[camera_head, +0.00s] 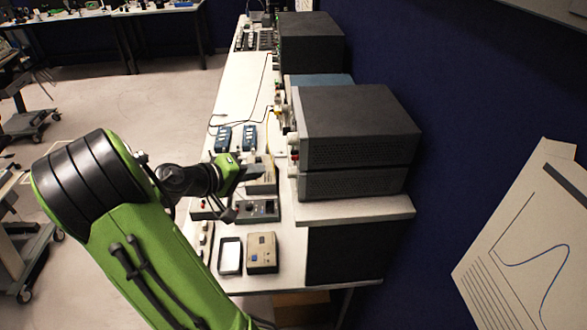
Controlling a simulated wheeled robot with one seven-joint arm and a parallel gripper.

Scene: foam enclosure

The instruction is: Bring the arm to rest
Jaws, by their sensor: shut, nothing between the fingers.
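My green arm (150,250) rises from the bottom of the head view and bends over at a black-banded joint on the left. Its wrist reaches right over the white bench (243,92). My gripper (250,176) is at the wrist's end, above the small instrument boxes. It is small in this view and its fingers look together, with nothing seen held. Whether the fingertips touch any box below cannot be told.
Under and near the gripper are a dark control box (257,211), a beige box (262,252) and a black-framed tray (230,256). Grey instrument cases (355,130) stand on the bench's right side. A dark blue wall (460,110) is beyond. Open floor (120,110) lies left.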

